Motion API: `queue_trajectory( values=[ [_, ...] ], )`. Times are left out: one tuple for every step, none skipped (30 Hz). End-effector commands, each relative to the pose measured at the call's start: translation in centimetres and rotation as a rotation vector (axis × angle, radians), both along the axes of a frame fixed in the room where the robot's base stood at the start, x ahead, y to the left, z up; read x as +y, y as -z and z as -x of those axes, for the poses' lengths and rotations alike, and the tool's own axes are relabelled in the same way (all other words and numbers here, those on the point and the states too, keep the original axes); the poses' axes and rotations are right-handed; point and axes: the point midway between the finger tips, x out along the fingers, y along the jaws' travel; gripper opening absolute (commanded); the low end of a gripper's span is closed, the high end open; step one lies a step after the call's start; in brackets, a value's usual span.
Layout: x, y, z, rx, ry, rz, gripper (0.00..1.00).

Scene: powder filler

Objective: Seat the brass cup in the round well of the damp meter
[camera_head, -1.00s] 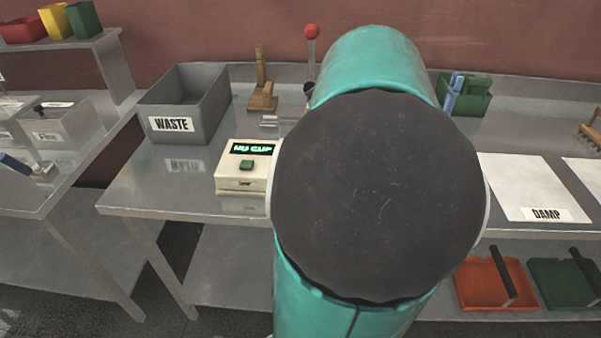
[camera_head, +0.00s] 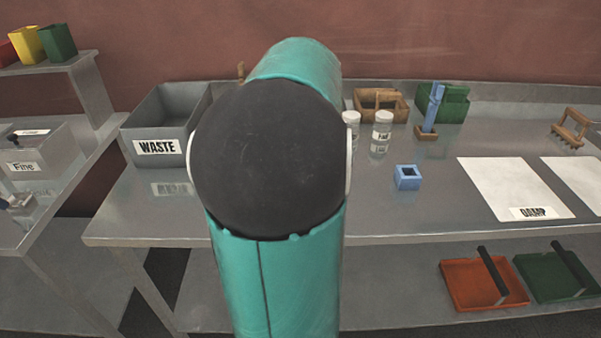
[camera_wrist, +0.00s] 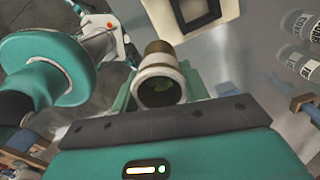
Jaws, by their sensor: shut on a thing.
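The brass cup (camera_wrist: 158,75) shows in the wrist view, with a brown band, a pale rim and a dark opening facing the camera. My gripper (camera_wrist: 160,88) is shut on it, with a green finger on each side. Part of a cream box with a dark-framed opening (camera_wrist: 192,14), probably the damp meter, lies past the cup at the top of the wrist view. The cup appears apart from it, but the gap is hard to judge. In the head view my arm hides the meter, the cup and my gripper. The round well cannot be made out.
On the bench stand the grey WASTE bin (camera_head: 165,125), clear jars (camera_head: 381,132), a small blue square holder (camera_head: 407,177), a wooden rack (camera_head: 380,103) and a green box (camera_head: 452,102). A white DAMP sheet (camera_head: 510,185) lies at right. The front middle of the bench is clear.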

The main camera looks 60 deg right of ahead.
Motion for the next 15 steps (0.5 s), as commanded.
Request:
queue_trajectory(
  values=[
    [-0.7, 0.5, -0.6, 0.005, 0.002, -0.001, 0.2],
    [-1.1, 0.7, -1.0, 0.005, 0.001, 0.0, 0.2],
    [-1.6, 1.1, -1.5, 0.005, 0.001, 0.0, 0.2],
    [-2.0, 1.3, -1.9, 0.005, 0.002, -0.001, 0.2],
    [-2.4, 1.5, -2.3, 0.005, 0.002, 0.0, 0.2],
    [-2.8, 1.9, -2.8, 0.004, 0.002, -0.001, 0.2],
    [-3.2, 2.1, -3.2, 0.005, 0.001, -0.001, 0.2],
    [-3.5, 2.8, -3.6, 0.005, 0.001, -0.003, 0.2],
    [-3.9, 3.6, -4.0, 0.006, 0.0, -0.003, 0.2],
    [-4.2, 4.2, -4.4, 0.006, 0.001, -0.003, 0.2],
    [-4.5, 4.7, -4.7, 0.005, 0.001, -0.003, 0.2],
    [-5.0, 5.3, -5.1, 0.005, 0.001, -0.002, 0.2],
    [-5.2, 5.8, -5.4, 0.003, 0.001, -0.001, 0.2],
    [-5.4, 6.2, -5.7, 0.002, 0.001, -0.001, 0.2],
    [-5.7, 6.6, -6.0, 0.002, 0.0, -0.001, 0.2]
  ],
)
